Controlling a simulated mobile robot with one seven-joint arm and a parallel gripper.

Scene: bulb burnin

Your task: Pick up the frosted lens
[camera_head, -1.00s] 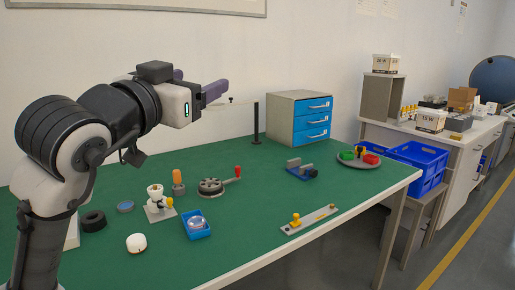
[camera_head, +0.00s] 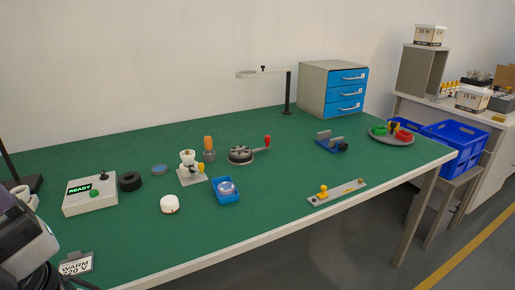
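A white domed piece (camera_head: 169,204) sits on the green bench at the front left; it may be the frosted lens, but I cannot be sure. A clear round lens-like piece (camera_head: 227,187) lies in a small blue tray (camera_head: 227,200) to its right. A flat bluish disc (camera_head: 160,169) lies behind the dome. Only part of my arm shows at the lower left edge, well left of these pieces. My gripper's fingers do not show.
A control box reading READY (camera_head: 90,194) and a black ring (camera_head: 130,181) stand left of the dome. A white socket stand (camera_head: 190,171) and a round fixture with a red-knobbed lever (camera_head: 241,154) stand behind the tray. The green bench (camera_head: 260,222) is clear in front of the tray.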

